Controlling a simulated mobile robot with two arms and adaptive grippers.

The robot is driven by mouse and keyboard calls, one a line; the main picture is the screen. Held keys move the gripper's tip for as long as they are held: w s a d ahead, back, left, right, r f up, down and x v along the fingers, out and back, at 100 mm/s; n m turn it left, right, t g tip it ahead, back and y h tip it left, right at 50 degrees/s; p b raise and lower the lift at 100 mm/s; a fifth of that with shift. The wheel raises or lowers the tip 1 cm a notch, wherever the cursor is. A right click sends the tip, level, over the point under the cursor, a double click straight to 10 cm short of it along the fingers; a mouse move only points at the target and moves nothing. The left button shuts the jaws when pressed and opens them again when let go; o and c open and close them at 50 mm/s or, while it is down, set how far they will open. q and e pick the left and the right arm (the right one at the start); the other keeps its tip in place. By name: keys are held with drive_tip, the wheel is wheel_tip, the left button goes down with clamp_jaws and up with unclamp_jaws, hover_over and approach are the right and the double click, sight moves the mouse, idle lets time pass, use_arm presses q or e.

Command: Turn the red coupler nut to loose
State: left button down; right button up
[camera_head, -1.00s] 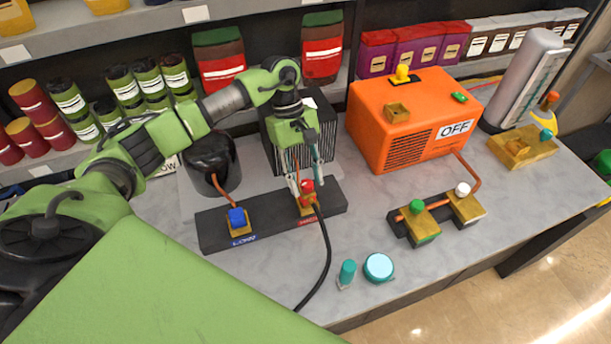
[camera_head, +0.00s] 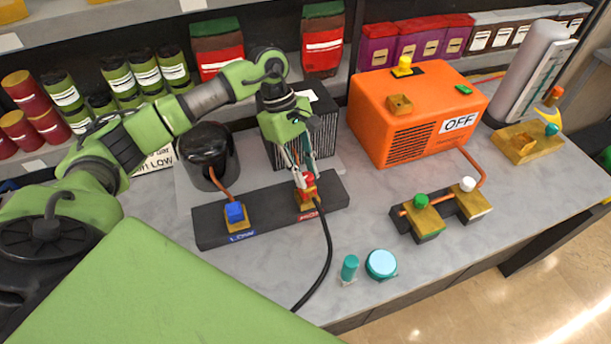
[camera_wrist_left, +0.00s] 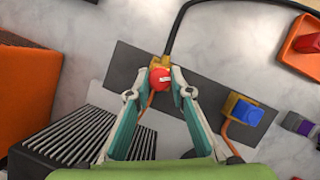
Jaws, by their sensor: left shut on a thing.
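The red coupler nut (camera_head: 306,181) sits on a brass fitting at the right end of a dark manifold bar (camera_head: 268,214). A black hose runs from this fitting toward the table's front. My left gripper (camera_head: 304,178) points down over the nut, its fingers on either side of it. In the left wrist view the fingers close on the red nut (camera_wrist_left: 160,78), which bears a small white mark on top. Whether the nut is tight or loose cannot be told. My right gripper is not in view.
A blue knob (camera_head: 235,212) stands on the bar's left end. Behind are a black finned block (camera_head: 318,130) and a black compressor (camera_head: 207,150). Right are an orange machine (camera_head: 415,115) and a green-and-white valve block (camera_head: 440,212). A teal cap (camera_head: 381,264) lies on the front table.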

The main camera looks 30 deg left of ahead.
use_arm(q)
drive_tip(key=n+b, duration=0.1)
drive_tip(key=n, duration=0.1)
drive_tip(key=n+t+b, duration=0.1)
drive_tip(key=b, duration=0.1)
drive_tip(key=n+t+b, duration=0.1)
drive_tip(key=n+b, duration=0.1)
drive_tip(key=shift+s+f+n, duration=0.15)
drive_tip(key=shift+f+n, duration=0.1)
drive_tip(key=shift+n, duration=0.05)
drive_tip(key=n+t+b, duration=0.1)
drive_tip(key=n+b, duration=0.1)
drive_tip(key=shift+n+b, duration=0.3)
drive_tip(key=n+t+y+b, duration=0.1)
drive_tip(key=n+b, duration=0.1)
drive_tip(key=n, duration=0.1)
drive_tip(key=shift+s+d+r, duration=0.1)
drive_tip(key=shift+r, duration=0.05)
drive_tip(key=shift+r+n+t+y+b, duration=0.1)
drive_tip(key=shift+n+t+y+b, duration=0.35)
drive_tip(key=shift+n+b, duration=0.7)
drive_tip(key=shift+n, duration=0.35)
drive_tip(key=c, duration=1.8)
unclamp_jaws()
